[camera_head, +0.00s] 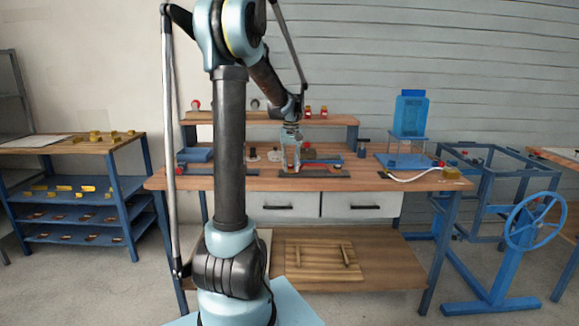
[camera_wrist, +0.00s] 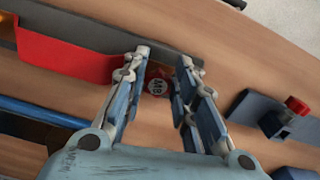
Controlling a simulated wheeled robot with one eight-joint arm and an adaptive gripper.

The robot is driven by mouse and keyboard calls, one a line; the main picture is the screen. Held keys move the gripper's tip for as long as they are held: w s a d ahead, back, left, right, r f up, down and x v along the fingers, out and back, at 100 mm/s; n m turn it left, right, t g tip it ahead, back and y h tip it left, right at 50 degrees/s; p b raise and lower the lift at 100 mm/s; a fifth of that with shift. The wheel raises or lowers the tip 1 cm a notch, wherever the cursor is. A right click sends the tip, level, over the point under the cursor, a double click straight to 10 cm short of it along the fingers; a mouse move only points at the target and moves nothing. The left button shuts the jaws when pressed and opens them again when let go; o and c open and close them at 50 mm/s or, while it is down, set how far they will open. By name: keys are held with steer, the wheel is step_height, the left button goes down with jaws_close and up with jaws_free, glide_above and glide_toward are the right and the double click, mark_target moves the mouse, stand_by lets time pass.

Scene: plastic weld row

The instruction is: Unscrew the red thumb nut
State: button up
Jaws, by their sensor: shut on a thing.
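My gripper (camera_head: 291,164) points down over the front middle of the workbench in the head view. In the head view the nut is too small and covered to make out.
A blue stand (camera_head: 409,130) with a pale cable is on the bench (camera_head: 225,183) at right. A blue handwheel (camera_head: 535,221) stands beyond.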

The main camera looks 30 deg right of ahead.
steer(key=o, duration=1)
steer(key=shift+s, duration=0.15)
steer(key=m, duration=0.5)
steer(key=shift+w, duration=0.35)
steer(key=m, duration=0.4)
steer(key=shift+w+a+m, duration=0.1)
steer(key=shift+w+m, duration=0.1)
steer(key=shift+m, duration=0.2)
steer(key=m, duration=0.6)
steer(key=shift+w+m, duration=0.35)
steer(key=shift+m, duration=0.05)
steer(key=m, duration=0.6)
steer(key=shift+w, duration=0.3)
steer(key=shift+s+a, duration=0.1)
steer(key=shift+c, duration=0.5)
